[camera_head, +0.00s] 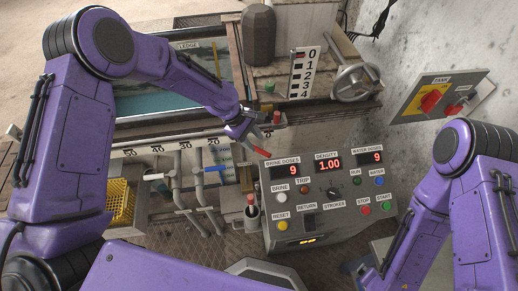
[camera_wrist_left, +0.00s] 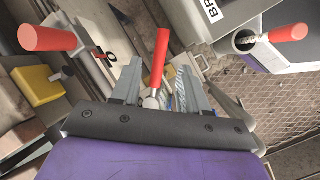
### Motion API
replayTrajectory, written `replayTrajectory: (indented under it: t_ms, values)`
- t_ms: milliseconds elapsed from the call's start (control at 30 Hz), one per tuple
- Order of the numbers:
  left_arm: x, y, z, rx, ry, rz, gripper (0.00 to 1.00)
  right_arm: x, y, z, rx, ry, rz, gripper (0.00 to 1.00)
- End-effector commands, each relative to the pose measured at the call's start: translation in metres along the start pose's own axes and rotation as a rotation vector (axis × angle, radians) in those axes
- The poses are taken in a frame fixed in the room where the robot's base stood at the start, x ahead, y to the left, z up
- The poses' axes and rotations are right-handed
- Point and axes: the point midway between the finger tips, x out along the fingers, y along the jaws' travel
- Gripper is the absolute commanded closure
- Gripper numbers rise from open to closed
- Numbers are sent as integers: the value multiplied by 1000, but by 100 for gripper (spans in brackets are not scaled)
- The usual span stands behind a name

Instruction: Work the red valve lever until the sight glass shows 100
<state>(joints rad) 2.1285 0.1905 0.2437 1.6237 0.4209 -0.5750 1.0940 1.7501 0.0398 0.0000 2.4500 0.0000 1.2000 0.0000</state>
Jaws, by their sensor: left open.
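My left gripper (camera_head: 250,134) is open above the left edge of the control panel. In the left wrist view, a red lever (camera_wrist_left: 160,52) with a pale ball joint shows between its open fingers (camera_wrist_left: 160,78); I cannot tell whether they touch it. A red lever (camera_head: 262,152) also shows by the gripper in the head view. Other red handles are at the upper left (camera_wrist_left: 45,39) and upper right (camera_wrist_left: 288,33) of the wrist view. Which one is the valve lever is not labelled. A white scale strip (camera_head: 160,149) reads 50, 40, 30, 20; no sight-glass level is readable.
The control panel (camera_head: 325,222) shows brine doses 9, density 1.00 and water doses 9. A blue-handled pipe (camera_head: 209,168) and a white-handled pipe (camera_head: 154,177) stand left of it. A yellow basket (camera_head: 120,201) is farther left. A handwheel (camera_head: 358,83) stands behind.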

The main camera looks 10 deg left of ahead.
Motion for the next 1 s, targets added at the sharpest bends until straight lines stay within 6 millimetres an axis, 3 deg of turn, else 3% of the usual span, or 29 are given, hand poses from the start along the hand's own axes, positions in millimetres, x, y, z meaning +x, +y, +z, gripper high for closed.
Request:
replayTrajectory:
  t_ms: [33,200,567,700,1000]
  values:
    - [14,-1,0,1,-1,-3,56,3,0,1,0,0,0,4]
    - [42,-1,-1,1,0,-2,56,5,0,2,0,0,0,4]
    - [51,-1,0,2,1,-1,56,5,0,2,0,0,0,4]
    - [51,-1,0,1,1,-1,98,5,0,2,0,0,0,4]
    - [48,-2,-2,6,0,-3,100,3,0,1,0,0,0,4]
